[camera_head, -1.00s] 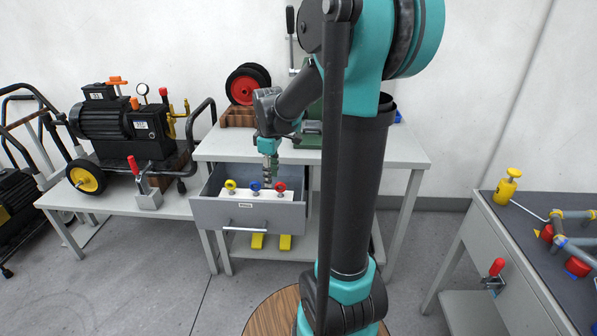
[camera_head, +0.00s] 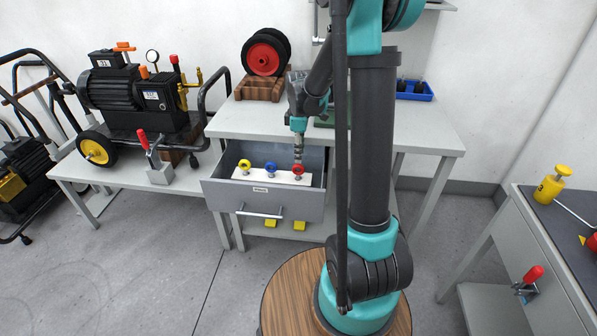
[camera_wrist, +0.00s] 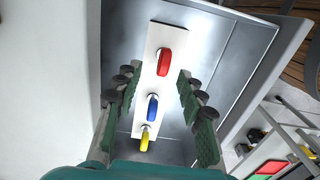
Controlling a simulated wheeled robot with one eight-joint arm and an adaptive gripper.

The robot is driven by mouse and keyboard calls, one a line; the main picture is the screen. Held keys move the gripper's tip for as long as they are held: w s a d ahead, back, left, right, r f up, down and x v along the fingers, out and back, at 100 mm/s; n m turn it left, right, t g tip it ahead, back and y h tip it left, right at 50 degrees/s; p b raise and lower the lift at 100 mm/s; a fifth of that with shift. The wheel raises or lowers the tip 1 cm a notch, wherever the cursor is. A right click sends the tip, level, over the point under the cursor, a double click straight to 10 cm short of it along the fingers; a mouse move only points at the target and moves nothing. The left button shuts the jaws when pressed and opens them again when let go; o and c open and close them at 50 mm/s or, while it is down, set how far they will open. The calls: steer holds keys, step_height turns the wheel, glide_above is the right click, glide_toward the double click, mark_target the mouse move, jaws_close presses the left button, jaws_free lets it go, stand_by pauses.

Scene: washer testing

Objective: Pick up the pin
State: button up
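Three ring-topped pins stand in a row on a white block (camera_head: 230,174) inside the open grey drawer (camera_head: 262,201). They are a yellow pin (camera_head: 245,165), a blue pin (camera_head: 270,168) and a red pin (camera_head: 298,170). My gripper (camera_head: 298,158) points down at the red pin's end of the row. In the wrist view, my gripper (camera_wrist: 157,82) is open, with green-padded fingers on either side of the white block (camera_wrist: 150,92). The red pin (camera_wrist: 172,62) lies just past the fingertips, near the right one. The blue pin (camera_wrist: 152,106) and yellow pin (camera_wrist: 144,139) appear between the fingers. Contact cannot be told.
A wheel on a wooden stand (camera_head: 259,88) and a blue tray (camera_head: 414,96) stand on the table. A pump (camera_head: 125,95) is left.

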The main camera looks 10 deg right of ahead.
mark_target(298, 165)
steer(key=shift+s+a+f, duration=0.15)
steer(key=shift+f, duration=1.85)
steer(key=shift+s+a+f, duration=0.1)
steer(key=shift+s+f, duration=0.05)
steer(key=shift+f, duration=1.85)
jaws_close()
